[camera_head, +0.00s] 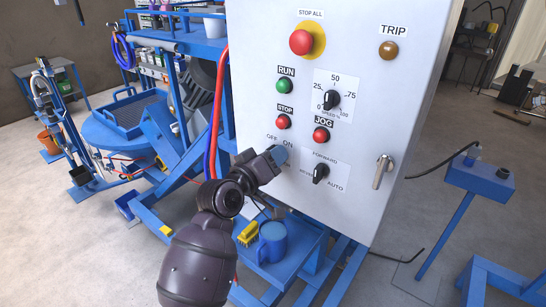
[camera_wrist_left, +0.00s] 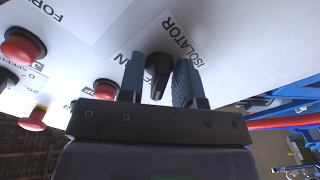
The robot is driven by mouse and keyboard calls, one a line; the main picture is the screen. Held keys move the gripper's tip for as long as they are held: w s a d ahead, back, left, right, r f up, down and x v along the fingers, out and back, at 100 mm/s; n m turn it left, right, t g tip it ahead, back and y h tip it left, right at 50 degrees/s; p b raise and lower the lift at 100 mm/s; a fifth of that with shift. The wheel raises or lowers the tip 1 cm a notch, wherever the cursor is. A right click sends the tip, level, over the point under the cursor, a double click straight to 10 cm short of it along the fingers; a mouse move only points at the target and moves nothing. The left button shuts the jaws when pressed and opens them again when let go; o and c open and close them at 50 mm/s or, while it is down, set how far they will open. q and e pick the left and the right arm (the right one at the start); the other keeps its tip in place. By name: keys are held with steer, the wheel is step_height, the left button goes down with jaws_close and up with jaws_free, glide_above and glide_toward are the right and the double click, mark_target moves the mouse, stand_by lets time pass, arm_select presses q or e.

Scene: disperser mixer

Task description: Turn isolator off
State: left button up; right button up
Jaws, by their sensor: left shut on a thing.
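The isolator is a black rotary knob (camera_wrist_left: 157,78) on the white control panel (camera_head: 345,225). In the left wrist view it stands between the two blue fingers of my left gripper (camera_wrist_left: 158,68), beside the printed ISOLATOR label (camera_wrist_left: 180,38). My left gripper is shut on this knob. In the head view my left gripper (camera_head: 277,157) is at the lower left of the panel, by the OFF and ON markings, and hides the knob. My right gripper is not in view.
Nearby on the panel are the red stop button (camera_head: 283,122), red jog button (camera_head: 321,135), black forward/auto selector (camera_head: 321,173) and metal door handle (camera_head: 383,170). A blue mug (camera_head: 272,242) and yellow brush (camera_head: 248,233) stand on a low blue shelf beneath.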

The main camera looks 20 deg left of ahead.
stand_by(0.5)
arm_select(q)
steer(key=o, duration=0.6)
steer(key=shift+c, duration=0.2)
steer(key=shift+s, duration=0.1)
steer(key=b+v, duration=0.1)
steer(key=v, duration=0.9)
steer(key=shift+s+b, duration=0.3)
steer(key=shift+a, duration=0.15)
